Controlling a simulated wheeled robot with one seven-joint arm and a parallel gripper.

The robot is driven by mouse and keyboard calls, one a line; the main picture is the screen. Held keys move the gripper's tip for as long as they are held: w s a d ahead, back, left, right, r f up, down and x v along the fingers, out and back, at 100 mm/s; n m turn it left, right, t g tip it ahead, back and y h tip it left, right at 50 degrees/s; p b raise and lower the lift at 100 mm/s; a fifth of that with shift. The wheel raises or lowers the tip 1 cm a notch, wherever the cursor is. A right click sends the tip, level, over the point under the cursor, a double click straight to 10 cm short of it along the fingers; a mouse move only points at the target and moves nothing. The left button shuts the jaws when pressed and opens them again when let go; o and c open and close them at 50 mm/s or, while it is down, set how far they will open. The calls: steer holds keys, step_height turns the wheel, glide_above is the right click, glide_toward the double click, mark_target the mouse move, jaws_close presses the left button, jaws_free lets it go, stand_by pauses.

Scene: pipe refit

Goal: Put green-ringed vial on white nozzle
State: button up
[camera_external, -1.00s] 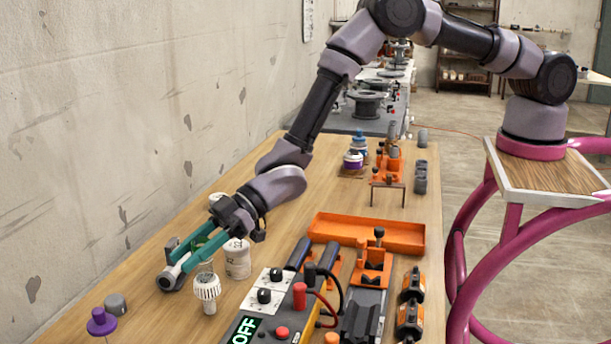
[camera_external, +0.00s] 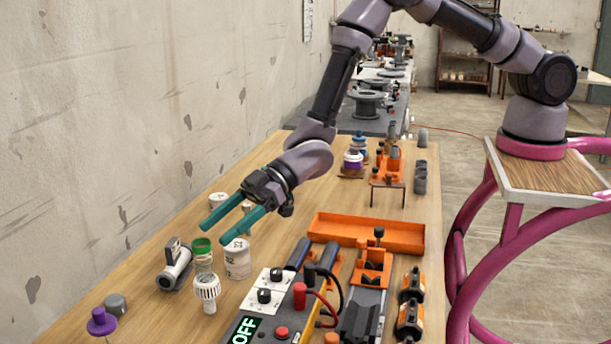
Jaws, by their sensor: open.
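The white nozzle is a ribbed white piece near the left side of the table. My gripper (camera_external: 223,236) is open and empty, with its two teal fingers above and slightly to the right of the vial, apart from it.
White labelled jars (camera_external: 237,262) stand close to the right of the vial. A grey and white cylinder (camera_external: 174,270) lies to its left. A purple knob (camera_external: 101,321) stands nearer the front. The control box (camera_external: 261,311), reading OFF, and an orange tray (camera_external: 366,234) are to the right.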

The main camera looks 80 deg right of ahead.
steer(key=w+d+r+m+t+h, duration=0.2)
steer(key=d+r+m+h, duration=0.15)
steer(key=d+r, duration=1.25)
steer(key=s+d+r+m+h, duration=0.2)
steer(key=s+d+r, duration=0.2)
steer(key=d+r, duration=0.35)
steer(key=s+d+r+m+h, duration=0.3)
steer(key=d+r, duration=0.4)
steer(key=d, duration=0.1)
steer(key=s+d+r+m+h, duration=0.1)
steer(key=s+d+r, duration=0.15)
steer(key=s, duration=0.25)
steer(key=s+d+r+m, duration=0.2)
steer(key=s+d, duration=0.2)
steer(key=s, duration=0.1)
steer(key=s+d+r+m+h, duration=0.1)
steer(key=s+d+r, duration=0.1)
steer(key=s+d, duration=0.3)
steer(key=s+m+g+y, duration=0.1)
steer(key=s+m+g, duration=0.1)
steer(key=s, duration=1.4)
steer(key=shift+s+d+r+m, duration=0.15)
steer(key=shift+s+d+m, duration=0.25)
steer(key=shift+m, duration=0.25)
